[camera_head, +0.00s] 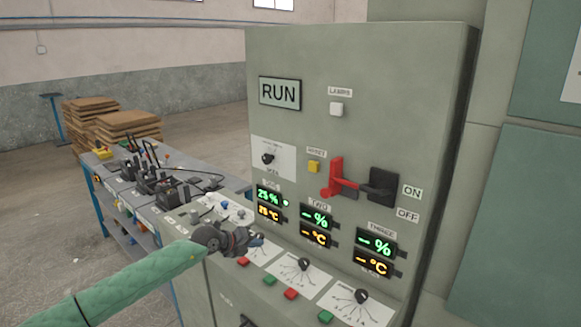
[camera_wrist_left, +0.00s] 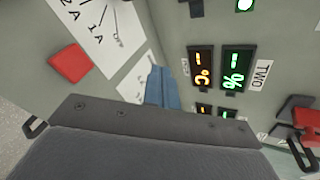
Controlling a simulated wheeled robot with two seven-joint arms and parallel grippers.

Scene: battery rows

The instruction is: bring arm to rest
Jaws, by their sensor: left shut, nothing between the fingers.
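My left arm, in a green sleeve, comes in from the lower left in the head view. Its dark gripper (camera_head: 256,241) is in front of the lower left part of the grey-green control cabinet (camera_head: 400,70), by the left dial. In the left wrist view the blue fingers (camera_wrist_left: 160,88) are together with nothing between them, facing the panel. It cannot be told whether they touch it. My right gripper does not show in either view.
The cabinet has a RUN sign (camera_head: 279,93), a red lever (camera_head: 335,178), a black ON/OFF switch (camera_head: 382,188), lit displays (camera_head: 375,244) and a dial (camera_head: 304,264). A workbench (camera_head: 150,213) with black devices stands left. Stacked boards (camera_head: 128,124) are behind.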

